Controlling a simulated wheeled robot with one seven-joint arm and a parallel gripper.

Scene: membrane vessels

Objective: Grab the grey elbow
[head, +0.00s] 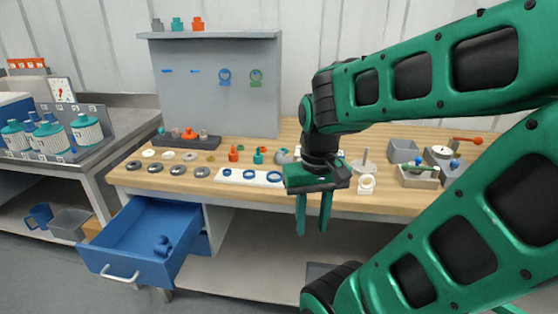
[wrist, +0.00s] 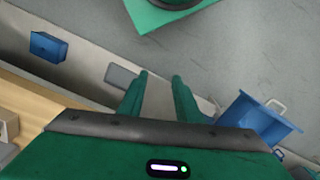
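A grey curved piece that looks like the grey elbow (head: 281,156) lies on the wooden bench top, just left of my gripper's wrist in the head view. Part of it may be hidden behind my arm. My gripper (head: 312,230) points down in front of the bench's front edge, its fingertips below the top's level. Its two green fingers are apart with nothing between them. The elbow does not show in the wrist view.
A blue drawer (head: 125,238) stands pulled out at the left, with a blue fitting (head: 162,245) inside. A white strip with blue rings (head: 248,176) lies left of my gripper. Small orange and teal fittings stand near the elbow. Grey boxes (head: 404,151) stand at the right.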

